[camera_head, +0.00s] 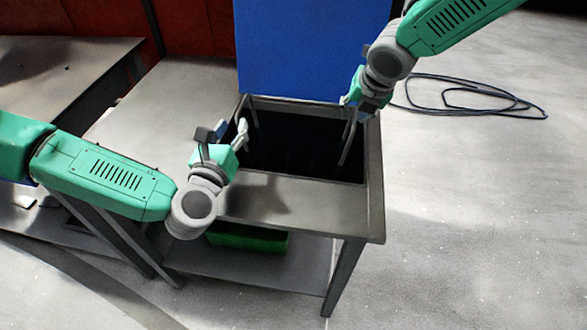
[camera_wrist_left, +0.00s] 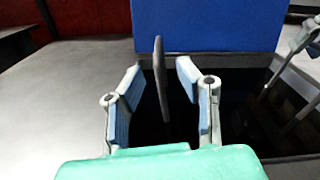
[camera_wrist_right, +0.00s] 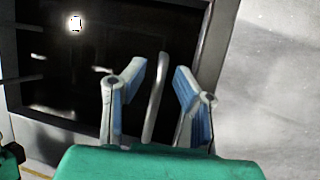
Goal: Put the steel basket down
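The steel basket is sunk in the dark opening of a steel tank, and its body is hard to make out. Its grey upright handles show: the left handle (camera_head: 253,112) and the right handle (camera_head: 347,143). My left gripper (camera_head: 231,129) is open by the left handle. In the left wrist view this handle (camera_wrist_left: 161,80) stands between the spread fingers (camera_wrist_left: 160,83), with gaps on both sides. My right gripper (camera_head: 356,104) is open at the right handle. In the right wrist view that handle (camera_wrist_right: 154,98) stands between the parted fingers (camera_wrist_right: 160,80), apparently untouched.
The tank's steel bench (camera_head: 310,205) has a bare front ledge. A blue panel (camera_head: 300,50) rises behind the opening. A green box (camera_head: 247,237) sits on the lower shelf. Another table (camera_head: 60,75) is at left. A black cable coil (camera_head: 470,98) lies on the right floor.

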